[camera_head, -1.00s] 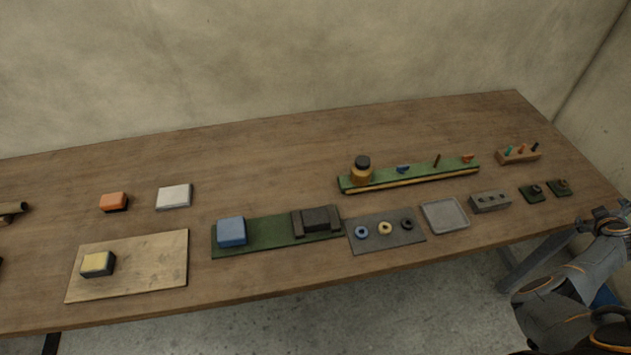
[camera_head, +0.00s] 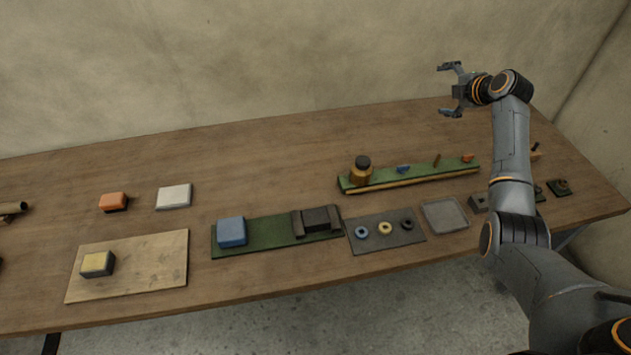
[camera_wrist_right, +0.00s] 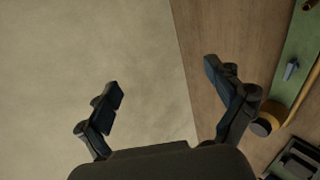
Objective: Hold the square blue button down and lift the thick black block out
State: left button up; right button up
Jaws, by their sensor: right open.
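The square blue button (camera_head: 231,231) sits on the left part of a green board (camera_head: 270,234) near the table's front edge. The thick black block (camera_head: 316,218) sits at the right end of the same board, between two dark side pieces. My right gripper (camera_head: 447,90) is open and empty, raised at the far right side of the table, well away from the button and block. Its open fingers also show in the right wrist view (camera_wrist_right: 162,95), with nothing between them. My left gripper is out of view.
A long green rail (camera_head: 420,173) with a gold-and-black knob (camera_head: 361,169) lies behind the block. A grey mat with rings (camera_head: 372,244) and a grey tray (camera_head: 445,215) lie to its right. A wooden board (camera_head: 150,273) lies left. The back middle of the table is clear.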

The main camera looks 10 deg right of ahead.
jog(key=a+n+g+y, duration=0.3)
jog(key=a+n, duration=0.3)
jog(key=a, duration=1)
jog(key=n+g+h, duration=0.4)
jog(key=n+g, duration=0.4)
jog(key=n, duration=0.3)
send_over(316, 216)
notch_tip(316, 216, down, 10)
jog(key=r, duration=0.1)
notch_tip(316, 216, down, 12)
jog(key=shift+a+f, duration=0.1)
jog(key=c, duration=1.3)
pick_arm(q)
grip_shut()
pick_arm(e)
jog(key=shift+c, duration=0.2)
